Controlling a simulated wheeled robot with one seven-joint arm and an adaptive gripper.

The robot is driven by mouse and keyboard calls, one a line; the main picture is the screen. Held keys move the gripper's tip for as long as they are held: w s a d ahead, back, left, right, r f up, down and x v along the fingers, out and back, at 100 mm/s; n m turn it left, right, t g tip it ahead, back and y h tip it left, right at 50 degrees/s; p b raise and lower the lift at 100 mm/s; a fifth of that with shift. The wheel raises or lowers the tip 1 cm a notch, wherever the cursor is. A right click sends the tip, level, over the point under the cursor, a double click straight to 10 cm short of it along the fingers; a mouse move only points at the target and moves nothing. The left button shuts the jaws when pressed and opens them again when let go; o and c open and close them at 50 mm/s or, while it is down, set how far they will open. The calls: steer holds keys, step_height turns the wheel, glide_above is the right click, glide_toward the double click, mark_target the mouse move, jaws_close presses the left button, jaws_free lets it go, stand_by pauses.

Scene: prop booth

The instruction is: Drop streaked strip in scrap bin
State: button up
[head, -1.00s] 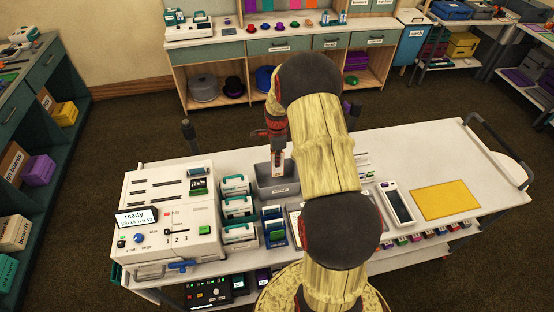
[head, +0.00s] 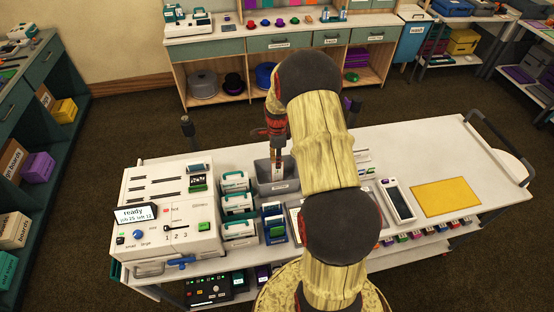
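The grey scrap bin (head: 263,183) stands on the white cart, right of the teal-handled units, with a pale label on its front. My gripper (head: 277,156) points down at the bin's opening, its tip at or just inside the rim. A small pale piece, which looks like the strip, shows just below the fingers within the bin's outline. Its streaks are too small to make out. Whether the fingers are open or shut on it is not clear. My arm hides part of the cart to the right of the bin.
A white machine (head: 168,215) with a "ready" display stands left of the bin. To the right are a handheld device (head: 398,201) and a yellow mat (head: 446,198). The cart's far right is clear.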

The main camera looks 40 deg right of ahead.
step_height(320, 180, up, 12)
stand_by(0.7)
stand_by(0.7)
steer(key=s+a+r+n+t+b, duration=0.2)
steer(key=s+a+n+b, duration=0.3)
steer(key=a, duration=0.5)
steer(key=s+a+r+n+t+b, duration=0.1)
steer(key=s+a+r+n+b, duration=0.1)
steer(key=s+a+n+b, duration=0.3)
steer(key=s+a+r+n+t+b, duration=0.2)
steer(key=s+a+n+b, duration=0.3)
steer(key=s+a+n, duration=0.6)
steer(key=a+r+n, duration=0.1)
steer(key=a+n, duration=0.2)
steer(key=a, duration=0.2)
steer(key=shift+s+t+b, duration=0.15)
steer(key=shift+t+b, duration=0.15)
